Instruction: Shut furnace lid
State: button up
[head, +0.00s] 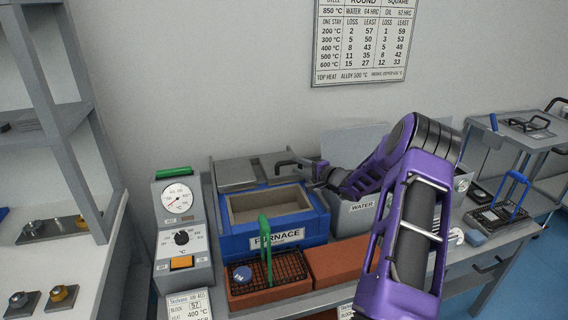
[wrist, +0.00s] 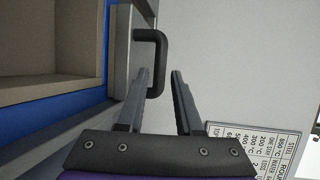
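The blue furnace (head: 262,240) stands on the bench with its pale square chamber (head: 268,205) uncovered. The grey metal lid (head: 236,173) lies behind the opening, with a dark bar handle (head: 290,163) toward its right end. My gripper (head: 316,174) is beside this handle at the furnace's back right. In the wrist view, the gripper (wrist: 160,72) is open, and the black handle (wrist: 162,65) shows between its fingertips, closer to the left finger. I cannot tell whether they touch. The chamber wall (wrist: 50,85) shows at the left of that view. My arm hides part of the bench.
A water tank (head: 350,218) stands right of the furnace. A wire basket with a green handle (head: 265,250) sits on bricks in front. A control box with a dial (head: 180,235) stands left. A poster (head: 362,40) hangs on the wall behind.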

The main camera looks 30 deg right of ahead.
aim_at(284, 168)
jog(key=b+x, duration=0.1)
jog(key=x, duration=0.7)
jog(key=shift+c, duration=0.2)
grip_shut()
dwell(1.1)
